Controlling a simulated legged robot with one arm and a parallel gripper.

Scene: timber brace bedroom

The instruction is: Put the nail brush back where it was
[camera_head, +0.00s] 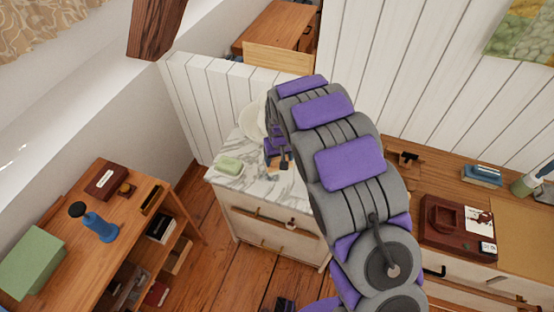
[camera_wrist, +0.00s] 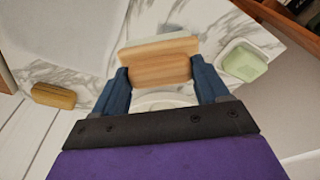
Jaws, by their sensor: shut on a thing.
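The nail brush (camera_wrist: 160,62) is a pale wooden block with a light strip along its far edge. In the wrist view, my gripper (camera_wrist: 163,82) has its two blue fingers on either side of the brush and is shut on it. In the head view, my gripper (camera_head: 280,158) is over the marble top (camera_head: 235,185) of the washstand, largely hidden by my arm. I cannot tell whether the brush touches the marble.
A dish with green soap (camera_head: 229,164) stands at the marble's left corner; the soap also shows in the wrist view (camera_wrist: 245,65). A white bowl (camera_head: 254,122) is behind. Another wooden block (camera_wrist: 53,96) lies near the white boards. A desk (camera_head: 60,262) stands at left.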

